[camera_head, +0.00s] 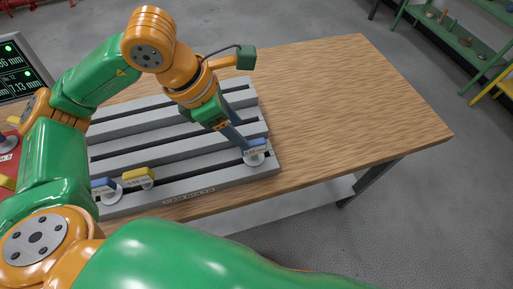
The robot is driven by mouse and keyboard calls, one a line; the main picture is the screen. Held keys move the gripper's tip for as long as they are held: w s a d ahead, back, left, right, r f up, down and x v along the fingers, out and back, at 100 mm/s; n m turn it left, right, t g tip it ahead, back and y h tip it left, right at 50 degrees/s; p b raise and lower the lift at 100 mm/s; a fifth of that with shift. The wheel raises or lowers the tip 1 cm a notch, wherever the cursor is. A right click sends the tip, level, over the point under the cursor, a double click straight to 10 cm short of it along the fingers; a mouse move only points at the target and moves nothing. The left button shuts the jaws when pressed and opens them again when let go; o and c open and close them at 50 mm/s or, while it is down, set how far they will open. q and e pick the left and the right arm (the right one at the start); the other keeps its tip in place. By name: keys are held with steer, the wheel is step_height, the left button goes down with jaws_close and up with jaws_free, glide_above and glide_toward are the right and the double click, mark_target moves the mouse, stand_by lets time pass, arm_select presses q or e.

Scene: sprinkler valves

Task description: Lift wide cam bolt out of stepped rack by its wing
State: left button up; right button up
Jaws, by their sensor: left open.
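The grey stepped rack (170,140) lies on the wooden table, with long dark slots across its steps. A bolt with a blue labelled wing (257,150) stands at the right end of its front step, above a pale round base. My left gripper (242,146) reaches down from above, open, with its fingertips at the left side of that blue wing. Whether they touch it I cannot tell. A second blue-winged bolt (104,185) and a yellow-winged bolt (138,175) stand at the front left. The labels are too small to read, so which is the wide cam bolt is unclear. My right gripper is out of view.
The wooden table (350,110) is clear to the right of the rack. A screen (18,68) stands at the far left, beside a red surface. A green shelf (455,40) with small parts is at the back right. My own arm link fills the bottom middle.

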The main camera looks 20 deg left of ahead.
mark_target(254, 148)
arm_select(q)
steer(key=x, duration=0.9)
steer(key=shift+a+f, duration=0.2)
steer(key=shift+f, duration=0.1)
steer(key=shift+w+f, duration=0.1)
steer(key=shift+f, duration=0.15)
jaws_close()
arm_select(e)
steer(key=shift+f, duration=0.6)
